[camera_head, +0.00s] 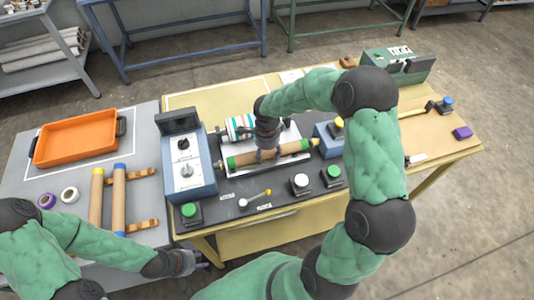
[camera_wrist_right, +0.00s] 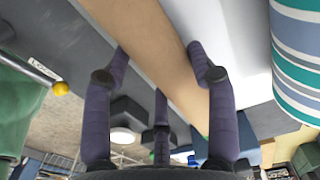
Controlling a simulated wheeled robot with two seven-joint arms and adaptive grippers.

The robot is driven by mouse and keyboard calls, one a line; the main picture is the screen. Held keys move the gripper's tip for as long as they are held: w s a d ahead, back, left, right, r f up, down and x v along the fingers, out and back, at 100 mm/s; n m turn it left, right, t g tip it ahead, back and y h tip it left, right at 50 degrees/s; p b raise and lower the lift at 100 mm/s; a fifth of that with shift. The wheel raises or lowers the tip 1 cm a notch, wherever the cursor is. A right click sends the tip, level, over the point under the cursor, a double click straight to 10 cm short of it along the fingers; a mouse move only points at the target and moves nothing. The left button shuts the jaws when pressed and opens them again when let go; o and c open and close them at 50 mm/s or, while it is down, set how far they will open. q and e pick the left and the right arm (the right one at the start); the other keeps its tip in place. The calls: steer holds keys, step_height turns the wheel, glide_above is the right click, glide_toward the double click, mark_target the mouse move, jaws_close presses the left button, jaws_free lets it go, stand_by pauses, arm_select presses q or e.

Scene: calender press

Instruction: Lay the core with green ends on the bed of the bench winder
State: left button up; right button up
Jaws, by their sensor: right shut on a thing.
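The core with green ends (camera_head: 289,151) lies lengthwise over the bed of the bench winder, between the blue control box (camera_head: 189,165) and the blue end block (camera_head: 328,142). My right gripper (camera_head: 266,155) is shut on the core near its middle, from above. In the right wrist view the brown core (camera_wrist_right: 165,50) runs between the fingers (camera_wrist_right: 160,75). I cannot tell whether the core touches the bed (camera_head: 232,184). My left gripper (camera_head: 183,263) hangs near the front of the grey table; its fingers are too small to read.
A striped roll (camera_head: 238,124) lies just behind the core. A yellow-knobbed lever (camera_head: 255,198) and push buttons (camera_head: 300,182) stand in front. Two other cores, yellow-ended (camera_head: 97,198) and blue-ended (camera_head: 119,198), lie on the grey table near an orange tray (camera_head: 76,141).

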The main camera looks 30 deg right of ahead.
mark_target(267, 153)
steer(key=shift+f, duration=0.1)
steer(key=o, duration=1.2)
steer(key=shift+r, duration=0.25)
step_height(267, 153, up, 12)
steer(key=shift+f+p, duration=0.1)
steer(key=shift+p, duration=1.1)
